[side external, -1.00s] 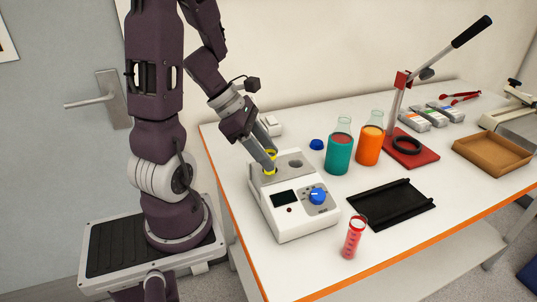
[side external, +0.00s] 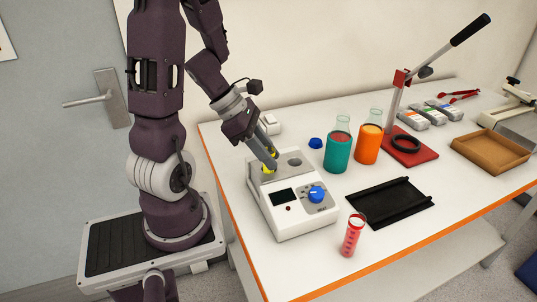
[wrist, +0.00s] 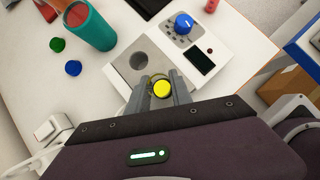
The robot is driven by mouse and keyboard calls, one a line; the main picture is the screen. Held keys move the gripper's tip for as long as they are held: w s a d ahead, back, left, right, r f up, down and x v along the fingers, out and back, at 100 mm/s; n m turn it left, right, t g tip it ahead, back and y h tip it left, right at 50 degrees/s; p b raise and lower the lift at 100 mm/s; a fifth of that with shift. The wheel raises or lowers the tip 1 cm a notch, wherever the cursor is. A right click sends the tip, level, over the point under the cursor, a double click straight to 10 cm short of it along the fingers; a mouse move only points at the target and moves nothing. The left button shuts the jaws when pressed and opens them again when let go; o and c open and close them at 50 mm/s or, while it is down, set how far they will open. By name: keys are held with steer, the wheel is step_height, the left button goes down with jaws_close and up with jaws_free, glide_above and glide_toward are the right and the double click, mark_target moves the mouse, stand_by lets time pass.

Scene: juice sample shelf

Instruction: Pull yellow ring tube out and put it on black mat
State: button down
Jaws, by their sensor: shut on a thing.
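The yellow ring tube (side external: 268,169) stands in a hole of the white device at its back left; only its yellow top part shows. It also shows in the wrist view (wrist: 162,88) as a yellow round top between the fingers. My gripper (side external: 271,162) is shut on the tube at the device's top; in the wrist view the fingers (wrist: 162,92) lie on both sides of it. The white device (side external: 295,222) has a blue knob, a dark display and an empty second hole. The black mat (side external: 392,203) lies to the right of the device and is bare.
A red tube (side external: 352,236) stands upright in front of the mat. A teal flask (side external: 338,153) and an orange flask (side external: 368,150) stand behind the mat. A red-based press (side external: 405,150) and a brown tray (side external: 490,155) stand farther right. A blue cap (side external: 316,143) lies behind the device.

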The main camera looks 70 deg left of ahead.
steer(key=shift+r, duration=0.55)
steer(key=shift+r, duration=2.85)
steer(key=shift+w, duration=0.15)
steer(key=w+d+r+m, duration=0.1)
steer(key=w+d+m, duration=0.15)
steer(key=w, duration=1.25)
steer(key=w+d+g+h, duration=0.1)
steer(key=w+d, duration=1.1)
steer(key=shift+m, duration=0.25)
step_height(320, 180, down, 10)
steer(key=shift+w+f, duration=0.1)
